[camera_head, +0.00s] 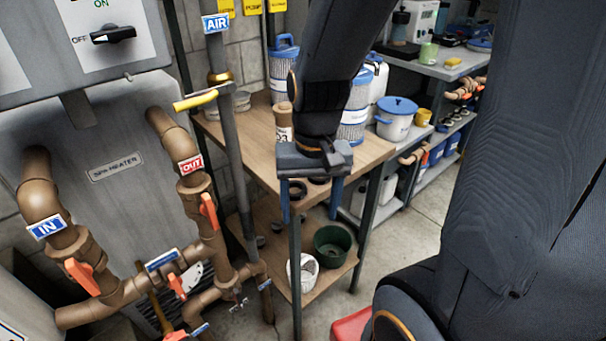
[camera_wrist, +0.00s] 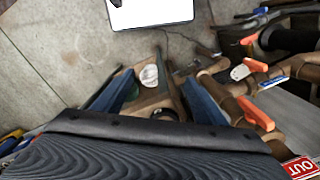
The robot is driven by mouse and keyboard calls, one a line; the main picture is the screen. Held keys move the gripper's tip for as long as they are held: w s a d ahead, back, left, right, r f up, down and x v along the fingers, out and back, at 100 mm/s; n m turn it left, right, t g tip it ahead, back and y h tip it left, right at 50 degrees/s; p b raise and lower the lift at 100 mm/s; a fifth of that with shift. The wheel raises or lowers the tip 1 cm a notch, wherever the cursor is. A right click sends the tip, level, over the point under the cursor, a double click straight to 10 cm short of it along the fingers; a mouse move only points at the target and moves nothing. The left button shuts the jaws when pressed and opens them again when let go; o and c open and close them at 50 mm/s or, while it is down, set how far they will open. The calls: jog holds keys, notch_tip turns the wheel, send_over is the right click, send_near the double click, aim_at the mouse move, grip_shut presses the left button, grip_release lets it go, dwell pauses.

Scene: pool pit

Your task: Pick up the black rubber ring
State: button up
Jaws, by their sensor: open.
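A black ring (camera_head: 297,190) lies near the front corner of the wooden bench top, seen between my gripper's fingers in the head view. A second dark round piece (camera_head: 319,180) shows just right of it, partly hidden by my gripper. I cannot tell for sure which is the rubber ring. My gripper (camera_head: 310,214) is open and empty, with two blue fingers pointing down over the bench's front corner. In the wrist view my gripper's fingers (camera_wrist: 157,76) are spread, and a dark round shape (camera_wrist: 165,114) shows between them close to the palm, partly cut off.
The wooden bench (camera_head: 252,145) carries blue-lidded filter cartridges (camera_head: 284,70) and a brown bottle (camera_head: 283,120) close behind my gripper. Its lower shelf holds a white basket (camera_head: 302,272) and a green pot (camera_head: 333,246). Pipes with orange valve handles (camera_head: 208,211) stand left.

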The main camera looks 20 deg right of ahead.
aim_at(294, 193)
jog(key=w+d+r+m+y+p, duration=0.3)
jog(key=w+r+m+p, duration=0.5)
jog(key=m, duration=1)
jog(key=shift+t, duration=0.4)
jog(key=shift+p+x, duration=0.4)
jog(key=shift+x, duration=3.55)
jog(key=shift+d+h, duration=0.1)
jog(key=shift+h, duration=0.2)
jog(key=c, duration=1.1)
